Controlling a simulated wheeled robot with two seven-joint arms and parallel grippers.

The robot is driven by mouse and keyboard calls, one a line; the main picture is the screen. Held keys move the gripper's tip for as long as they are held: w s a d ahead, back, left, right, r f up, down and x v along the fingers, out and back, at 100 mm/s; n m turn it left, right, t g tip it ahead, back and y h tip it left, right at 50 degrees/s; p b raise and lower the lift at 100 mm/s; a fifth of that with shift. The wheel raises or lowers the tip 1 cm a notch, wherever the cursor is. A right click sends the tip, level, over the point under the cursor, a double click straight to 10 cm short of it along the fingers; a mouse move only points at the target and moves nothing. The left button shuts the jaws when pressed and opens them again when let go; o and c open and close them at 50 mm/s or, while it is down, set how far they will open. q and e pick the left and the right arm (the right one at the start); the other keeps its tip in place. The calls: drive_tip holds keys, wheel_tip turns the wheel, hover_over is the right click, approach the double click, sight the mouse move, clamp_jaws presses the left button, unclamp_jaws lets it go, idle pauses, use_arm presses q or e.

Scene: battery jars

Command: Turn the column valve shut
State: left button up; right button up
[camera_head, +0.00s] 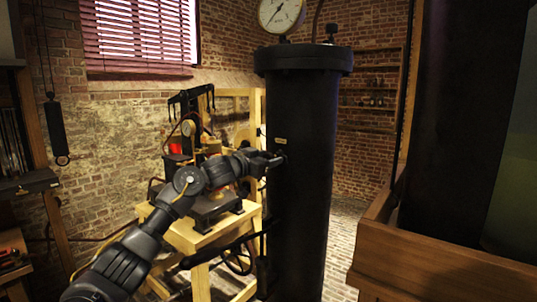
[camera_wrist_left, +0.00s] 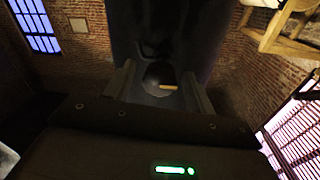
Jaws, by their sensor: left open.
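The column (camera_head: 300,200) is a tall, dark, upright cylinder with a flanged top, right of centre in the head view. It also fills the upper middle of the left wrist view (camera_wrist_left: 165,25). My left gripper (camera_head: 277,161) reaches in from the left, its tip at the column's side. In the left wrist view its two fingers stand apart, with a dark round part and a small pale bar (camera_wrist_left: 168,87) between them. This looks like the column valve, but I cannot tell whether the fingers touch it. The gripper hides that spot in the head view.
A round gauge (camera_head: 281,14) sits above the column. Behind my left arm stands a wooden stand (camera_head: 201,240) with apparatus and a dark handwheel (camera_head: 238,261). A wooden box edge (camera_head: 440,262) is at the right. Brick floor (camera_head: 343,240) shows right of the column.

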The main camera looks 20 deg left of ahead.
use_arm(q)
drive_tip(key=shift+w+d+f, duration=0.1)
drive_tip(key=shift+w+d, duration=0.05)
drive_tip(key=shift+w, duration=0.15)
use_arm(e)
drive_tip(key=shift+s+d+r, duration=0.1)
drive_tip(key=shift+s+d, duration=0.05)
drive_tip(key=shift+s, duration=0.1)
use_arm(q)
drive_tip(key=c, duration=0.9)
drive_tip(key=shift+c, duration=0.2)
